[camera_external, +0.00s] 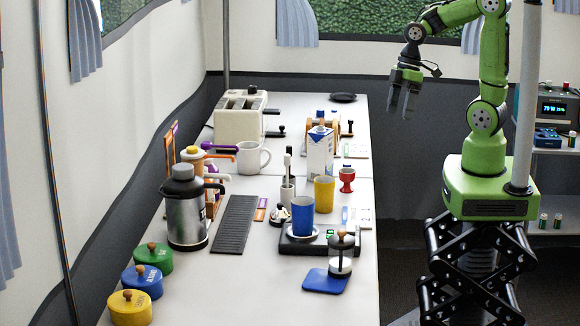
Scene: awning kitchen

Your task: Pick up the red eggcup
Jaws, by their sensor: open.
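The red eggcup (347,178) stands upright on the white counter, near its right edge. It is just right of the yellow cup and in front of the milk carton. My gripper (400,108) is open and empty. It hangs fingers down in the air beyond the counter's right edge, above and to the right of the eggcup and well apart from it.
Close to the eggcup are a yellow cup (324,193), a milk carton (319,152) and a blue cup (303,215) on a scale (290,245). The white counter (250,290) is bare at the front middle.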

